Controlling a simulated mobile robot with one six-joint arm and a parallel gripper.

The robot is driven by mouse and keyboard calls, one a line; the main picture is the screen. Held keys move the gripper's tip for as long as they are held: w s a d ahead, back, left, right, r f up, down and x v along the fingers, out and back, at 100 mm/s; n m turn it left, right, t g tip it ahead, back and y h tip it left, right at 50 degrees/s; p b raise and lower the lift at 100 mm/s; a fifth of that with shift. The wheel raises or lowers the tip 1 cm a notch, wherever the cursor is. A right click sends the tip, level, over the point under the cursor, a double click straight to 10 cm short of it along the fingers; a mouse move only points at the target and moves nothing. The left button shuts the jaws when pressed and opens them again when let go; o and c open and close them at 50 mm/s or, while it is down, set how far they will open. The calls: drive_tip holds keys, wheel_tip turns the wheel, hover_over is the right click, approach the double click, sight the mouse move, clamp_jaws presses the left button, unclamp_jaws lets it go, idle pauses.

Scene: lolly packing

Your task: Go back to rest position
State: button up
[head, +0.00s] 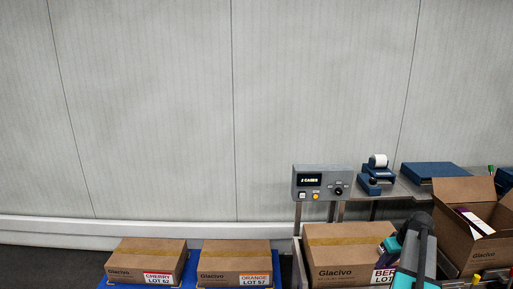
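My arm rises at the lower right of the head view, in front of the closed berry case (345,249) and left of the open carton. A small teal part at its left, which looks like part of my gripper (390,244), shows at the berry case's right edge. The fingertips cannot be made out, so I cannot tell whether it is open or holds anything, or whether it touches the case. The berry case is brown, marked Glacivo, with its label partly hidden by my arm.
Closed cases marked cherry (145,258) and orange (234,261) sit on blue supports at lower left. An open carton (457,243) with a few packs inside stands at right. A grey control box (323,182), a blue printer (376,176) and a blue flat unit (434,170) stand behind.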

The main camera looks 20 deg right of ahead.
drive_tip(key=w+a+f+n+g+y, duration=0.1)
drive_tip(key=w+a+f, duration=0.2)
drive_tip(key=a+f, duration=0.55)
drive_tip(key=w+a+f+n+g+y, duration=0.1)
drive_tip(key=w+a+f+n, duration=0.3)
drive_tip(key=a, duration=0.7)
drive_tip(key=s+a+f+g, duration=0.1)
drive_tip(key=s+a+f, duration=0.1)
drive_tip(key=a+f, duration=0.55)
drive_tip(key=s+a+f+g, duration=0.2)
drive_tip(key=a+f, duration=0.3)
drive_tip(key=a, duration=0.5)
drive_tip(key=s+a+f+g, duration=0.3)
drive_tip(key=s+a+f, duration=0.6)
drive_tip(key=s+a, duration=0.4)
drive_tip(key=s+a+f+m+g+h, duration=0.1)
drive_tip(key=s+a+f+m+h, duration=0.1)
drive_tip(key=s, duration=1.1)
drive_tip(key=shift+a+f+m, duration=0.6)
drive_tip(key=shift+a+f, duration=0.15)
drive_tip(key=shift+f, duration=0.1)
drive_tip(key=shift+s, duration=0.1)
